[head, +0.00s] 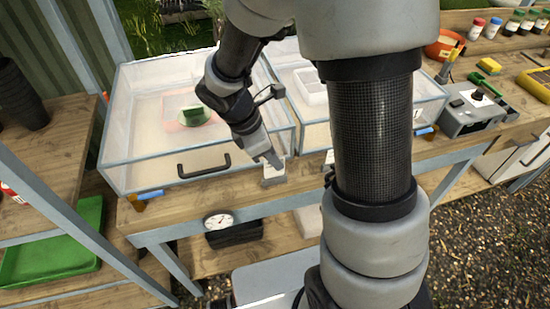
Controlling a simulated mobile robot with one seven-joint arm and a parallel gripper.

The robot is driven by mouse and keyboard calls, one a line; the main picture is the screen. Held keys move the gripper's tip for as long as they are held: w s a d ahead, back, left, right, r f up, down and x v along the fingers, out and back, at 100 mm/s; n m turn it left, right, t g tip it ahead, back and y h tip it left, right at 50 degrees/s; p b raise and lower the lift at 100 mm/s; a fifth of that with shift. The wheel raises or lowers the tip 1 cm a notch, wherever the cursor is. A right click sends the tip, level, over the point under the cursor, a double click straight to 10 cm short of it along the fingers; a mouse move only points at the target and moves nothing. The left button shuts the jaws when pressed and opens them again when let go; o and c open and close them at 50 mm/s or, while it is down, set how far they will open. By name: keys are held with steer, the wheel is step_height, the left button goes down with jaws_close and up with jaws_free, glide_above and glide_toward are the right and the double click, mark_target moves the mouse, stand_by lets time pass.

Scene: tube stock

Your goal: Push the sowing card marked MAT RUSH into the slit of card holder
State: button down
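My gripper (273,161) points down at the wooden bench edge in front of the left glass-sided box. A small grey card holder (272,181) stands on the bench directly below the fingertips. A pale patch that may be a card shows between the fingertips and the holder. It is too small to read, and I cannot tell whether it is in the slit or in my fingers. Whether my fingers are open or shut is not clear. Another pale holder or card (329,157) stands farther right, partly hidden by my arm.
Two clear lidded boxes stand on the bench, the left one (140,160) with a black handle (204,166). A grey device (472,112) and an orange pot (441,46) are at the right. A round dial (218,222) and a green tray (55,247) are lower down.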

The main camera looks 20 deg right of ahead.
steer(key=shift+f+b, duration=0.4)
steer(key=shift+f, duration=0.25)
steer(key=c, duration=0.9)
jaws_free()
steer(key=shift+c, duration=0.2)
steer(key=shift+r, duration=0.1)
steer(key=shift+r+p, duration=1.15)
step_height(320, 180, up, 6)
steer(key=p, duration=0.5)
steer(key=shift+f, duration=0.2)
